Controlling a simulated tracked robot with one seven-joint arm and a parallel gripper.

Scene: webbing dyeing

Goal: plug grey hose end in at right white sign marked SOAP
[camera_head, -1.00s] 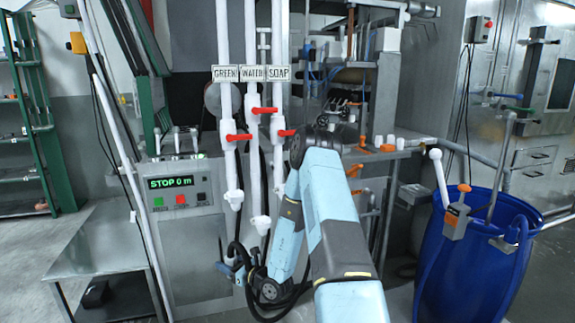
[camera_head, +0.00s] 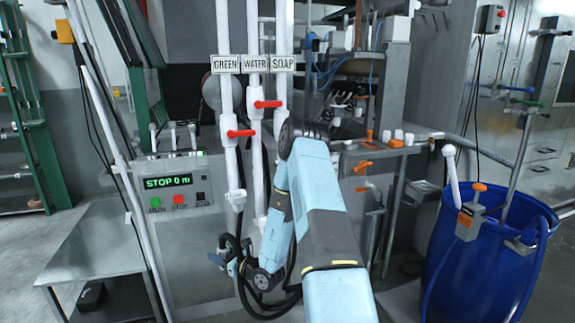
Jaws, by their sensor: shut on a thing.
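Three white pipes hang side by side under white signs, with GREEN (camera_head: 225,64) left, WATER (camera_head: 255,64) middle and SOAP (camera_head: 283,64) right. Red valve handles show on the GREEN and WATER pipes. The lower SOAP pipe (camera_head: 281,95), with its valve and outlet, is hidden behind my arm. My gripper (camera_head: 226,262) is low, left of my wrist and below the GREEN outlet (camera_head: 237,198). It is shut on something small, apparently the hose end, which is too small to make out. The dark grey hose (camera_head: 284,303) loops below my wrist.
A grey control box (camera_head: 180,190) reading STOP 0 m stands left, close to my gripper. A low metal table (camera_head: 95,245) is further left. A blue barrel (camera_head: 480,260) with a dosing pump stands right. A metal bench with cups lies behind my arm.

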